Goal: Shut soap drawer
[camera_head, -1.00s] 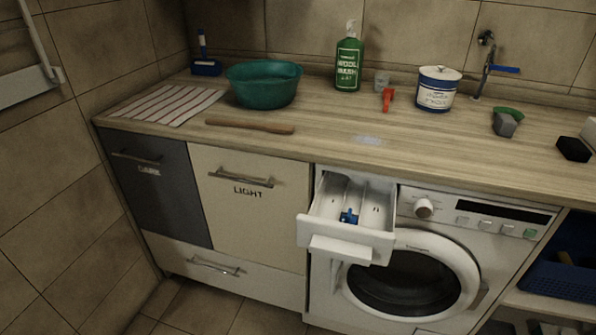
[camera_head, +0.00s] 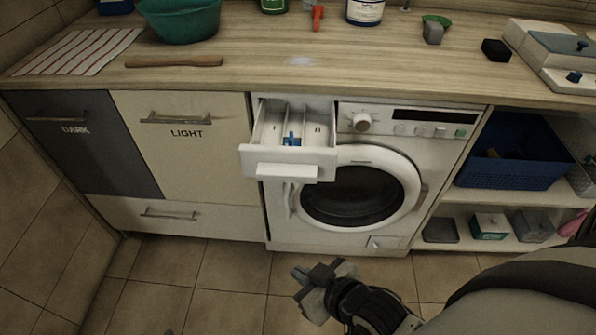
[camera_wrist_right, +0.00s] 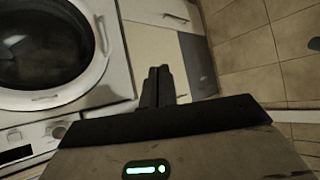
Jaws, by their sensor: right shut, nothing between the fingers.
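The soap drawer (camera_head: 288,157) is pulled out of the upper left of the white washing machine (camera_head: 395,215). It shows white compartments with a small blue piece (camera_head: 291,139) inside and a handle block at its front. My right gripper (camera_head: 312,280) is low in front of the machine, over the floor, below and apart from the drawer. It is shut and empty; its closed fingers (camera_wrist_right: 157,88) also show in the right wrist view, beside the machine's round door (camera_wrist_right: 50,50). The drawer is not seen in the wrist view. My left gripper is not in view.
The wooden counter (camera_head: 240,75) overhangs the drawer, with a teal basin (camera_head: 180,20) and a wooden stick (camera_head: 174,61) on it. Cabinets marked DARK and LIGHT stand left. Shelves with a blue basket (camera_head: 510,155) stand right. The tiled floor (camera_head: 225,270) in front is clear.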

